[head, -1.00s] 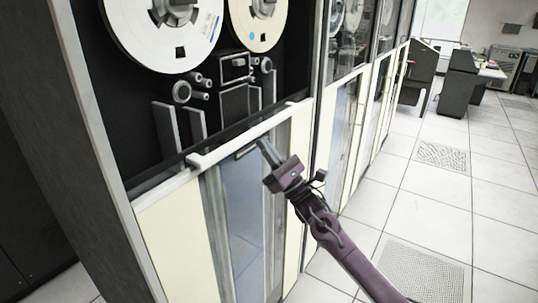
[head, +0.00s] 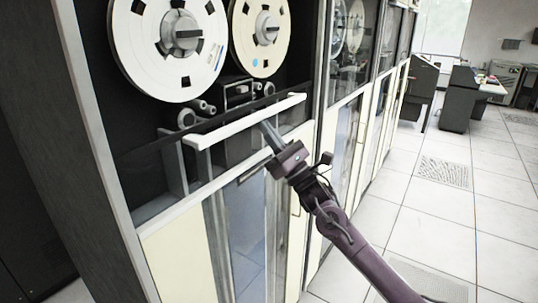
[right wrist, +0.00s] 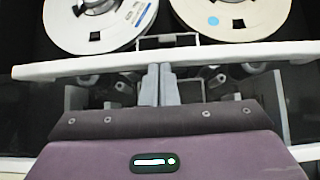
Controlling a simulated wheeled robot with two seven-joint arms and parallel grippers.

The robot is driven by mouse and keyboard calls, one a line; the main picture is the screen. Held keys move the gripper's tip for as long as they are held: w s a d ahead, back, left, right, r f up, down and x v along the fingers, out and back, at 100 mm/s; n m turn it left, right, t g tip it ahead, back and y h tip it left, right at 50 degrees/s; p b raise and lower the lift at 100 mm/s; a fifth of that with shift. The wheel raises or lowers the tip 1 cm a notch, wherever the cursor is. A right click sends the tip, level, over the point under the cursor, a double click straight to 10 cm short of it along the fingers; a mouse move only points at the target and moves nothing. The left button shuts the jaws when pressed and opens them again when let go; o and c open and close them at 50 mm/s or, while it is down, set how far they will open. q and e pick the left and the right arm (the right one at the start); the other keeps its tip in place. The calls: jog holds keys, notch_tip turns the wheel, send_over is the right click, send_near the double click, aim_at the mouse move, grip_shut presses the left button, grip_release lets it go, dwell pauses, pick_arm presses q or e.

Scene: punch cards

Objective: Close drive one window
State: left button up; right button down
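The drive one window is a clear pane with a white handle bar (head: 245,122) along it. The bar sits a little above the cabinet's lower ledge, below the two tape reels, so the reels are uncovered. My right gripper (head: 270,136) is at the bar's underside, towards its right half, with its fingers pointing up. In the right wrist view the fingers (right wrist: 159,84) are together with nothing between them, and their tips meet the lower side of the white bar (right wrist: 240,53). Whether they press on it is hard to tell. My left gripper is not in view.
The large tape reels (head: 170,45) are behind the window opening. More tape cabinets (head: 362,110) continue to the right. A dark desk (head: 462,95) stands far back. The tiled floor (head: 445,215) right of the cabinets is clear.

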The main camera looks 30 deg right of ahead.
pick_arm(q)
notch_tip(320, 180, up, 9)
jog(key=p, duration=0.8)
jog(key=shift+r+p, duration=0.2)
jog(key=shift+p, duration=0.2)
pick_arm(e)
notch_tip(320, 180, up, 34)
jog(key=shift+s, duration=0.15)
jog(key=shift+d, duration=0.15)
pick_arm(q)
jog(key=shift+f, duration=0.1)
pick_arm(e)
jog(key=shift+f, duration=0.1)
pick_arm(q)
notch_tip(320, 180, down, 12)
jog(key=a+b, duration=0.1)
jog(key=b, duration=1.1)
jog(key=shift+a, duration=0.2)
pick_arm(e)
jog(key=s+d+f, duration=0.2)
jog(key=s+f, duration=0.4)
jog(key=f, duration=0.5)
jog(key=shift+s+d+f, duration=0.15)
jog(key=shift+d+f, duration=0.05)
